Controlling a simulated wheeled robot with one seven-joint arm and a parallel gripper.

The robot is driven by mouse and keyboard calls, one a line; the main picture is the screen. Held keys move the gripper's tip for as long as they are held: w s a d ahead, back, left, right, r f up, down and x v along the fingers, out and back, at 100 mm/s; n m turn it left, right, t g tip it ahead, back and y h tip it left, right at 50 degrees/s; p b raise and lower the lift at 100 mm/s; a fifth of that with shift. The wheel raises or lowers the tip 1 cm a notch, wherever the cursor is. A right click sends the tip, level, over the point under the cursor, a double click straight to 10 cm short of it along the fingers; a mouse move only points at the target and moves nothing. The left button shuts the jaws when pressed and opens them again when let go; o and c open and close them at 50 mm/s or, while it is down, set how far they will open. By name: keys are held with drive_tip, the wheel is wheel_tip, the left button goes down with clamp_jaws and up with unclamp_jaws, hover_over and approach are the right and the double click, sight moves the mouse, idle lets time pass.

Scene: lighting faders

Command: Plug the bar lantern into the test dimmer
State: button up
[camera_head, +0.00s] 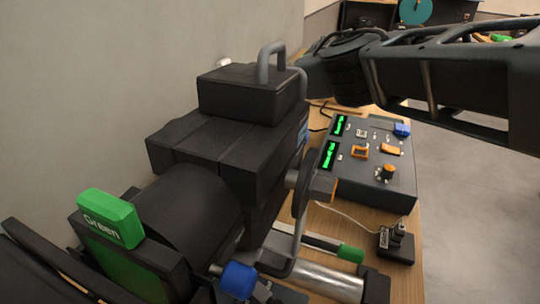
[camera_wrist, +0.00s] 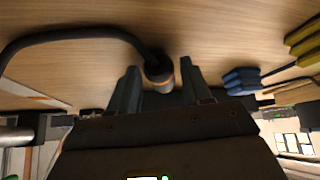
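The large black lantern (camera_head: 190,205) fills the middle of the head view, with a green block marked "Green" (camera_head: 110,218) at its front end. A dark round plug (camera_wrist: 158,72) on a thick black cable (camera_wrist: 80,37) is in the wrist view, against a wood surface. My gripper (camera_wrist: 160,82) is open, with one finger on each side of the plug; I cannot tell whether either touches it. The lantern hides my gripper in the head view. A dark control box (camera_head: 362,165) with two lit green displays stands behind the lantern; no label shows that it is the test dimmer.
A small black box (camera_head: 396,246) with a white cable sits on the wooden bench (camera_head: 335,222). A green-ended tool (camera_head: 348,253) lies near it. Blue pieces (camera_wrist: 242,80) and yellow pieces (camera_wrist: 303,42) are right of my fingers. A wall (camera_head: 110,80) is on the left.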

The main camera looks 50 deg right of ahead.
drive_tip(key=c, duration=0.7)
drive_tip(key=shift+r+p, duration=2.3)
drive_tip(key=shift+r, duration=0.3)
drive_tip(key=shift+c, duration=0.2)
drive_tip(key=shift+f, duration=0.1)
